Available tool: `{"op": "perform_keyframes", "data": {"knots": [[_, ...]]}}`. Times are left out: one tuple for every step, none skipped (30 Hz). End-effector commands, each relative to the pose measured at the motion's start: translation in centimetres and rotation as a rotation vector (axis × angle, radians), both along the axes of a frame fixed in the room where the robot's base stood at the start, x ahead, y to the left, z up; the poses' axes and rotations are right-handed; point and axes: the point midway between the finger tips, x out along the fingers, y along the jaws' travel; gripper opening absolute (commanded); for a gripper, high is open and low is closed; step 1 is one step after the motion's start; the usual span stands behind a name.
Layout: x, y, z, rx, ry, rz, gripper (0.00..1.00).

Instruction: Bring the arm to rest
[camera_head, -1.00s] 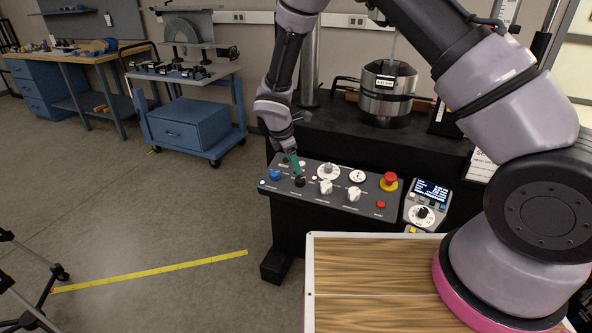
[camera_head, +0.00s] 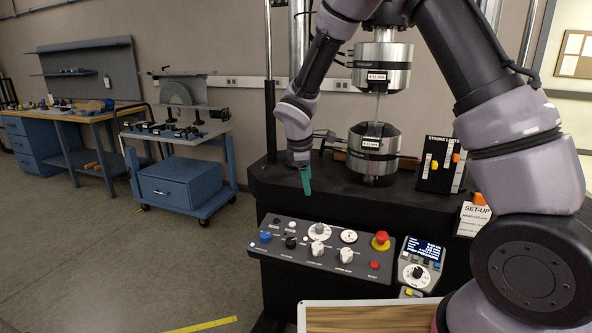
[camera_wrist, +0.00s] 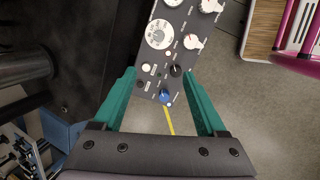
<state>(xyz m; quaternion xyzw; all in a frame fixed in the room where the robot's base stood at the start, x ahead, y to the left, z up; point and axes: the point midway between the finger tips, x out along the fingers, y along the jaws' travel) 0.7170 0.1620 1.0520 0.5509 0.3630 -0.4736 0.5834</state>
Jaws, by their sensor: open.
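My arm reaches from the right side of the head view and bends down to my gripper (camera_head: 305,180), which has teal fingers. The gripper hangs above the left part of the control panel (camera_head: 330,262), apart from it and in front of the black machine base. In the wrist view the two teal fingers (camera_wrist: 160,92) stand wide apart with nothing between them. The panel (camera_wrist: 150,83), with a blue button (camera_wrist: 165,96) and black and white knobs, lies below and beyond the fingertips.
The testing machine's steel grips (camera_head: 375,140) hold a thin specimen right of my gripper. A red emergency button (camera_head: 381,240) and a display pendant (camera_head: 419,262) sit at the panel's right. A blue cart (camera_head: 182,187) stands left. The floor between is open.

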Motion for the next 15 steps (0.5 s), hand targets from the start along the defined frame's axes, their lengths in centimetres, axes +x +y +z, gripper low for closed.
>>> {"op": "perform_keyframes", "data": {"knots": [[-0.1, -1.9, 2.9, 0.047, -0.022, -0.094, 0.74], [-0.3, -2.9, 4.4, 0.073, -0.031, -0.152, 0.74], [-0.7, -4.3, 6.2, 0.109, -0.043, -0.228, 0.74], [-1.1, -5.3, 7.5, 0.136, -0.052, -0.283, 0.74], [-1.5, -6.3, 8.9, 0.164, -0.060, -0.340, 0.74], [-2.2, -7.7, 10.5, 0.200, -0.070, -0.413, 0.74], [-2.7, -8.6, 11.7, 0.229, -0.079, -0.467, 0.74], [-3.3, -9.6, 12.9, 0.258, -0.087, -0.523, 0.74], [-4.1, -10.8, 14.3, 0.295, -0.096, -0.595, 0.74], [-4.8, -11.7, 15.4, 0.324, -0.105, -0.647, 0.74], [-5.5, -12.6, 16.4, 0.354, -0.112, -0.700, 0.74], [-6.6, -13.7, 17.7, 0.394, -0.122, -0.769, 0.74], [-7.4, -14.5, 18.6, 0.423, -0.127, -0.820, 0.74], [-8.2, -15.2, 19.5, 0.454, -0.135, -0.871, 0.74], [-9.4, -16.2, 20.5, 0.495, -0.144, -0.937, 0.74]]}}
